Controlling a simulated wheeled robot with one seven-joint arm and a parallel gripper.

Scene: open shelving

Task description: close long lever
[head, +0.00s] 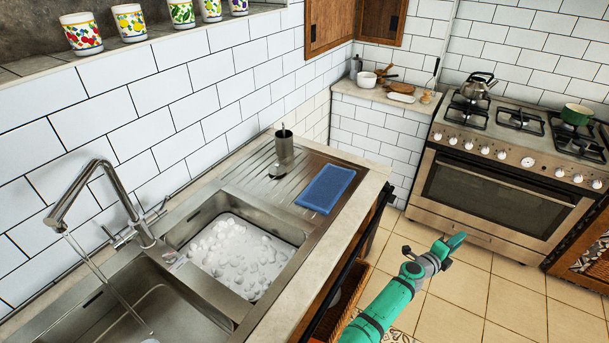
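A metal faucet (122,203) stands behind the double sink at the left. Its bent spout reaches over the left basin, and a thin stream of water (102,281) runs from it. A lever (154,211) sticks out on the right side of the faucet body, and another handle (118,238) on the left side. I cannot tell which is the longer. My gripper (454,242), at the end of the green arm, is over the floor at the right, far from the faucet and touching nothing. Its fingers are too small to tell whether they are open.
The right basin (180,232) holds white suds. A grey cup (284,147) and a blue mat (325,189) are on the drainboard. The counter's front edge (318,262) lies between my arm and the sink. A stove (500,180) stands at the right. Patterned cups (130,22) line the ledge above.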

